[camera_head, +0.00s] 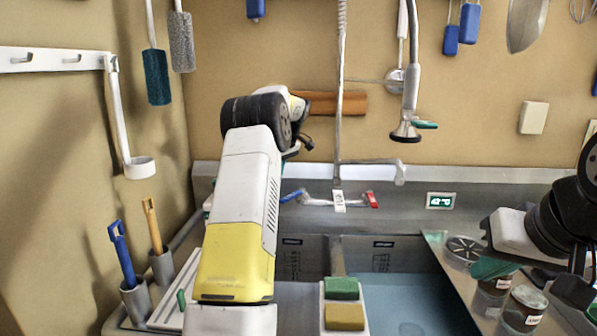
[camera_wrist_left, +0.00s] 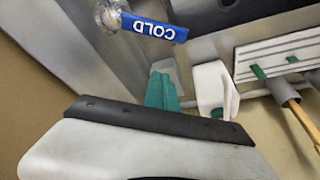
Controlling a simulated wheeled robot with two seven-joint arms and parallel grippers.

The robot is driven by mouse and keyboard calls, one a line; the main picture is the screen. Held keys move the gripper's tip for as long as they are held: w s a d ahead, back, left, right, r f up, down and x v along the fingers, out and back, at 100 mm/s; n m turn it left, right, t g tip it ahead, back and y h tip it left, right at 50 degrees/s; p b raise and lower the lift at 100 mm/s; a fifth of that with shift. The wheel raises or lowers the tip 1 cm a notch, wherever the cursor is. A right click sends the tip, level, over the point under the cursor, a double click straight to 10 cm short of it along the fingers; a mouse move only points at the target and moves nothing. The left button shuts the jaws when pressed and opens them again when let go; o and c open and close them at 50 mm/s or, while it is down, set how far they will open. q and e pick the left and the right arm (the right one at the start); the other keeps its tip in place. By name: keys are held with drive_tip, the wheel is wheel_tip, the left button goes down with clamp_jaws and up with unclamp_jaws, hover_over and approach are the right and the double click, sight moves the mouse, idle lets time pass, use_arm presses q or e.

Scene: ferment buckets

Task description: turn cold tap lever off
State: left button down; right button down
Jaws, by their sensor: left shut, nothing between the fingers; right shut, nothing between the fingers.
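The blue cold tap lever (camera_head: 291,196) sits at the left end of the wall tap (camera_head: 318,202) and angles down to the left. In the left wrist view the lever (camera_wrist_left: 152,27) shows its COLD lettering upside down, beside its metal joint. My left gripper's teal fingertip (camera_wrist_left: 163,92) is shut and empty, with a visible gap to the lever. In the head view my left arm hides most of that gripper. The red lever (camera_head: 372,200) is at the tap's right end. My right gripper (camera_head: 490,268) is shut and empty over the right counter.
The sink basin (camera_head: 405,300) holds water. Green and yellow sponges (camera_head: 343,289) lie on a white holder in front. A hanging spray hose (camera_head: 410,100) is above right. Jars (camera_head: 524,308) stand below my right gripper. Brushes (camera_head: 122,255) stand in holders at left.

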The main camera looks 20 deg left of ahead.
sight(286, 198)
use_arm(q)
drive_tip(key=shift+s+d+f, duration=0.15)
drive_tip(key=shift+d+f, duration=0.2)
drive_tip(key=shift+f, duration=0.5)
drive_tip(key=shift+s+d+f, duration=0.1)
drive_tip(key=shift+d+f, duration=0.25)
drive_tip(key=shift+f, duration=0.5)
drive_tip(key=shift+s+d+f, duration=0.15)
drive_tip(key=shift+d+f, duration=0.2)
drive_tip(key=shift+f, duration=0.5)
drive_tip(key=shift+d, duration=0.1)
drive_tip(key=shift+s+d+n+g, duration=0.25)
drive_tip(key=shift+d+n, duration=0.35)
drive_tip(key=shift+n, duration=0.2)
drive_tip(key=shift+s+d+n+g, duration=0.25)
drive_tip(key=shift+d+n, duration=0.35)
drive_tip(key=shift+n, duration=0.2)
drive_tip(key=shift+s+d+n+g, duration=0.15)
drive_tip(key=shift+d+n+g, duration=0.25)
drive_tip(key=shift+d+n, duration=0.85)
drive_tip(key=shift+d, duration=0.15)
